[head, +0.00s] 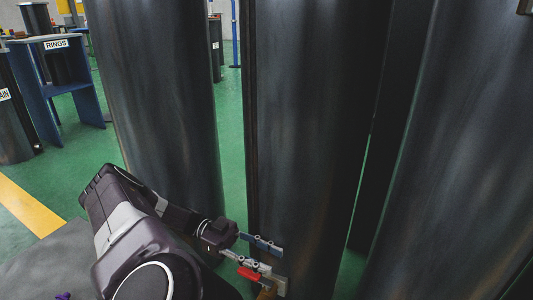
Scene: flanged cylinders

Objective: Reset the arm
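My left arm comes in from the lower left, and its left gripper (262,254) is at the lower middle, in front of a tall dark cylinder (310,130). Its two fingers are spread apart with a gap between them. A small red part (248,273) shows by the lower finger. I cannot tell whether the fingertips touch the cylinder. I see nothing held between them. My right gripper is not in view.
More tall dark cylinders stand close by at the left (160,90) and right (455,150). A blue stand with a "RINGS" label (56,45) is at the far left. Green floor with a yellow stripe (28,207) is open at the left.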

